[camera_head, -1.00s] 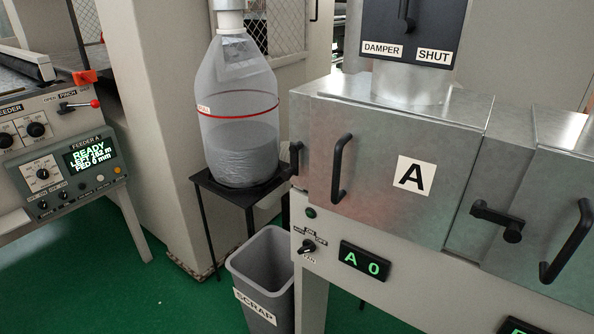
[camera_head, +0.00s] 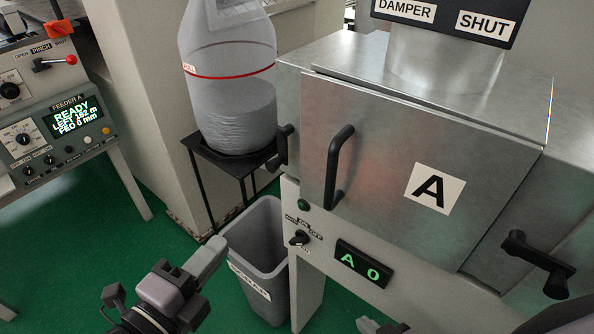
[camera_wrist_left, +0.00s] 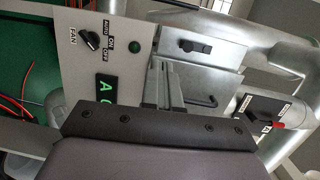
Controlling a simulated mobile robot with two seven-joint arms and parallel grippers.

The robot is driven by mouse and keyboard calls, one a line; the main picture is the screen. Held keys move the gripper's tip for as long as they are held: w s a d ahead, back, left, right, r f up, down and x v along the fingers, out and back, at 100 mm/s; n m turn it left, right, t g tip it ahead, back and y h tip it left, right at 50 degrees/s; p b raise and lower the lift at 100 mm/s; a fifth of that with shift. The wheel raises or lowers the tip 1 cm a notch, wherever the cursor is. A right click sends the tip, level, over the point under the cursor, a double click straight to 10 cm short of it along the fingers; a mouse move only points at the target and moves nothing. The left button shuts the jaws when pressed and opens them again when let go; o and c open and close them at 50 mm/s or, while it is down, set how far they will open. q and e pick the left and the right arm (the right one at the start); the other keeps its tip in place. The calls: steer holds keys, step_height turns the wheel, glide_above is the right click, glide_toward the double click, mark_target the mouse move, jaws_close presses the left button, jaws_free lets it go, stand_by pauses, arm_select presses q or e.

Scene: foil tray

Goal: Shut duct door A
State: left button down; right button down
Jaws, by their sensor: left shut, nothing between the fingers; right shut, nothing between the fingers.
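Duct door A (camera_head: 390,150) is a bare metal panel with a white "A" label and a black bar handle (camera_head: 338,167) near its left edge. It appears to stand slightly proud of its box along the top and left; I cannot tell how far. A black latch (camera_head: 283,148) sits left of it. My left gripper (camera_head: 212,256) is shut and empty, in front of the scrap bin, below and left of the door. Its closed fingers show in the left wrist view (camera_wrist_left: 168,92). My right gripper (camera_head: 372,326) only just shows at the bottom edge, shut and empty.
The grey scrap bin (camera_head: 262,238) stands below the door's left side. A panel with a fan knob (camera_head: 300,239) and "A 0" display (camera_head: 362,263) lies below. Feeder A (camera_head: 60,130) is far left.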

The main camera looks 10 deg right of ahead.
mark_target(327, 183)
arm_select(q)
steer(key=s+d+r+m+g+h+p, duration=0.15)
steer(key=s+r+m+g+h, duration=0.5)
steer(key=m, duration=1.55)
steer(key=w+d+r+b, duration=0.1)
steer(key=d+b, duration=0.1)
steer(key=d, duration=0.1)
steer(key=w+d+r+t+y+b, duration=0.1)
steer(key=w+d+b, duration=0.1)
steer(key=d+b, duration=0.1)
steer(key=w+d+r+t+y+b, duration=0.1)
steer(key=w+d+b, duration=0.1)
steer(key=d, duration=0.3)
steer(key=shift+d+r, duration=0.1)
steer(key=shift+d, duration=0.1)
steer(key=shift+x, duration=0.9)
steer(key=shift+w+t, duration=0.15)
steer(key=shift+t, duration=0.1)
